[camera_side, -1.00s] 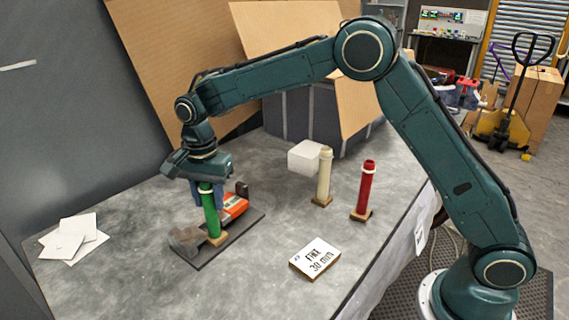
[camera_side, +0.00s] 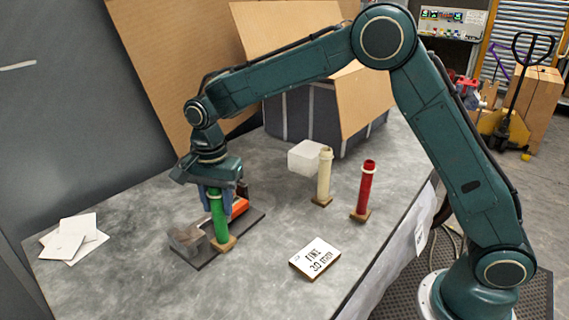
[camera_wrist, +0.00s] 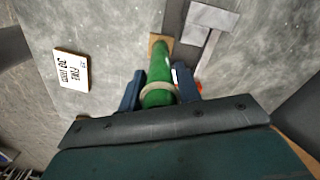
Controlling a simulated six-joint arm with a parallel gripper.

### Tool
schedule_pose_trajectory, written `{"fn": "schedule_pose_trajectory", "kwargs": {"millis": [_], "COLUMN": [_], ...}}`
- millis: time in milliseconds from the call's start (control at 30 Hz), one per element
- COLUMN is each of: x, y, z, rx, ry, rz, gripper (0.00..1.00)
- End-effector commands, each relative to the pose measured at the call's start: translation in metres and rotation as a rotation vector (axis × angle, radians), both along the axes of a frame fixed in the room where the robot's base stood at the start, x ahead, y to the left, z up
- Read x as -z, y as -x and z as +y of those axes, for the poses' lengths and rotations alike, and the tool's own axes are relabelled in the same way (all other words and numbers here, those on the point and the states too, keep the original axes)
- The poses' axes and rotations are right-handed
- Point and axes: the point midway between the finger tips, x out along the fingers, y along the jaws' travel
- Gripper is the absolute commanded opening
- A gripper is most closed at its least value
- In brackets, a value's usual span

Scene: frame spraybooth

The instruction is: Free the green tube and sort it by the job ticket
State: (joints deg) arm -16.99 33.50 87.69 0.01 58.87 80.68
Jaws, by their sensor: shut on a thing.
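My gripper (camera_side: 217,200) is shut on the green tube (camera_side: 218,221), which stands nearly upright with a small wooden foot (camera_side: 224,243). In the wrist view, the blue fingers of my gripper (camera_wrist: 159,92) flank the green tube (camera_wrist: 160,68), and a pale ring shows near its top. The foot is beside the right front edge of a dark plate (camera_side: 250,221); I cannot tell whether it touches the table. The plate bears a grey block (camera_side: 187,240) and an orange body (camera_side: 239,207) partly hidden behind the tube. The job ticket (camera_side: 315,258) lies front centre, seemingly reading "FINI 30 min".
A cream tube (camera_side: 324,176) and a red tube (camera_side: 366,187) stand on wooden feet to the right. White sheets (camera_side: 75,239) lie at left. The table between is clear.

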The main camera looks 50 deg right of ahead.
Motion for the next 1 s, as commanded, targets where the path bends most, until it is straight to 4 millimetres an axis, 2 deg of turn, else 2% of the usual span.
{"fn": "schedule_pose_trajectory", "kwargs": {"millis": [500,1000], "x": [-0.001,-0.001], "y": [0.014,0.015], "z": [-0.001,-0.001], "rx": [0.0,0.0], "ry": [0.0,0.0], "rz": [-0.001,-0.001], "gripper": [0.12,0.12]}}
